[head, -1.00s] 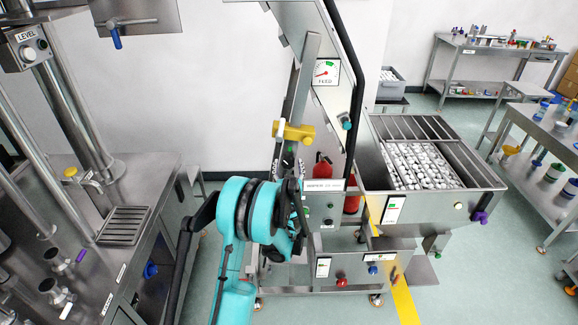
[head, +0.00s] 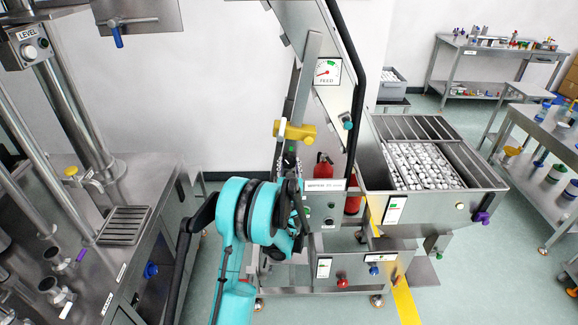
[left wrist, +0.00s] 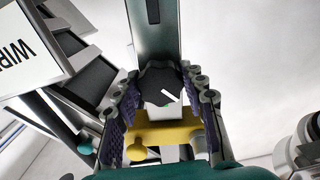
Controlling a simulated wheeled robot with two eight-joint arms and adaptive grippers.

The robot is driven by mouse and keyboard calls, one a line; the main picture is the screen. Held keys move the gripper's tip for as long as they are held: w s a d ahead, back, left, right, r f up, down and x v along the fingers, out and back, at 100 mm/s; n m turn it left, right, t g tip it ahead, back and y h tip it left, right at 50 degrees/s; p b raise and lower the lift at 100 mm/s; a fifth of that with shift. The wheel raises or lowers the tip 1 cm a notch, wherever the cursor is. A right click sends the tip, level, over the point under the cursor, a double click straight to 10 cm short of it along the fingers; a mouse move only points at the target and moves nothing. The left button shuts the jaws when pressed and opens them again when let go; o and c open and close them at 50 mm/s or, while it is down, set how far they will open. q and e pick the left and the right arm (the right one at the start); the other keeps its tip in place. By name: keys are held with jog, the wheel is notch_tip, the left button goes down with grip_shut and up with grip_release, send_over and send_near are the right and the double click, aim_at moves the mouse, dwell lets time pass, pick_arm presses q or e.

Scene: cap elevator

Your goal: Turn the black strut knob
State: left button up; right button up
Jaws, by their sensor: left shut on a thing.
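The black strut knob (left wrist: 161,84), with a white line on its face, sits on the grey metal strut (left wrist: 153,30) in the left wrist view. My left gripper (left wrist: 163,105) has its two purple-padded fingers on either side of the knob, shut on it. In the head view my left gripper (head: 290,172) is at the strut (head: 302,90), below the yellow clamp (head: 296,132), and the arm largely hides the contact. My right gripper is in neither view.
The inclined elevator with a FEED gauge (head: 327,71) rises beside the strut. A hopper of caps (head: 424,165) stands to the right. A steel bench (head: 165,190) stands at the left.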

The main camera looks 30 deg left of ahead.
pick_arm(q)
jog(key=m+b, duration=0.2)
jog(key=m, duration=0.1)
jog(key=shift+f+m, duration=0.1)
jog(key=shift+m, duration=0.3)
jog(key=shift+m+b, duration=1)
jog(key=shift+m, duration=1.5)
jog(key=o, duration=1.2)
jog(key=v, duration=1.2)
